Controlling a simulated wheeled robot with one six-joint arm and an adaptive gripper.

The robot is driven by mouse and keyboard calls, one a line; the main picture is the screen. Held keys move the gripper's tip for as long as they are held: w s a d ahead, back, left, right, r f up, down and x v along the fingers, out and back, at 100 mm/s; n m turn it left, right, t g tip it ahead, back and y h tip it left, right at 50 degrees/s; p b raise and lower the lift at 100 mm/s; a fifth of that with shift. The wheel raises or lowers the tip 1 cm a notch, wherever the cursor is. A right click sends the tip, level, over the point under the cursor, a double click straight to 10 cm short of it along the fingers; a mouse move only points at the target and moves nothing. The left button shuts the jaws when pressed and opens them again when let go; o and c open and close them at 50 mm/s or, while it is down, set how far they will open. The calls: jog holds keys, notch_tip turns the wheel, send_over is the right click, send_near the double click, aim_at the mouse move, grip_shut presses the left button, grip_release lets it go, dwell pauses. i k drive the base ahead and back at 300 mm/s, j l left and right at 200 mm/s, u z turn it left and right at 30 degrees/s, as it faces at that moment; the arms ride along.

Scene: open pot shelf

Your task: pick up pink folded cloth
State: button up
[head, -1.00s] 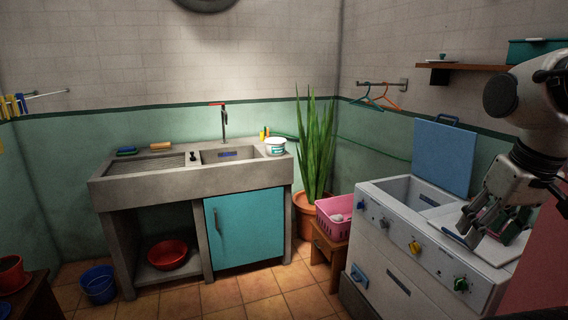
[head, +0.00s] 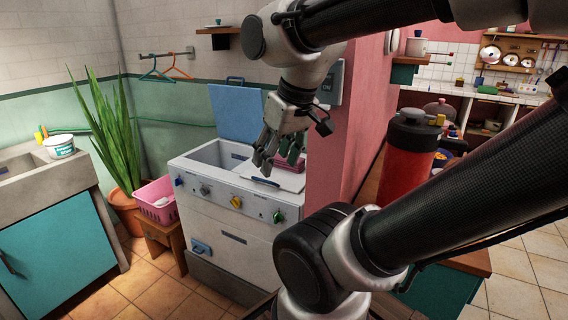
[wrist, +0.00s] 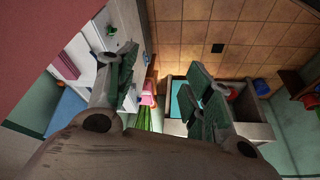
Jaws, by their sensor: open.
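My gripper (head: 277,162) is open and empty over the right part of the white washing machine (head: 228,195) in the head view. In the wrist view its two green-padded fingers (wrist: 162,92) are spread wide apart, with nothing between them. A small pinkish-red patch (wrist: 67,65) shows on the white machine at the left of the wrist view.
A pink basket (head: 157,203) stands on a wooden stool left of the machine. A blue lid (head: 238,112) stands up behind it, and a pink wall (head: 342,140) rises to its right. A red cylinder (head: 406,158) stands at the right, beyond my arm.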

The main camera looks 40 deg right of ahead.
aim_at(279, 162)
jog(key=i+j+u, duration=0.2)
jog(key=i, duration=0.2)
jog(key=i+u, duration=0.1)
jog(key=i, duration=0.85)
jog(key=i+j+z, duration=0.1)
jog(key=i+z, duration=0.2)
jog(key=z, duration=0.15)
jog(key=i+j+z, duration=0.2)
jog(key=z, duration=0.2)
jog(key=i+j+z, duration=0.15)
jog(key=z, duration=0.3)
jog(key=i+j+z, duration=0.2)
jog(key=z, duration=0.3)
jog(key=i+j+z, duration=0.1)
jog(key=j+z, duration=0.35)
jog(key=i+j+z, duration=0.1)
jog(key=j+z, duration=0.2)
jog(key=z, duration=0.15)
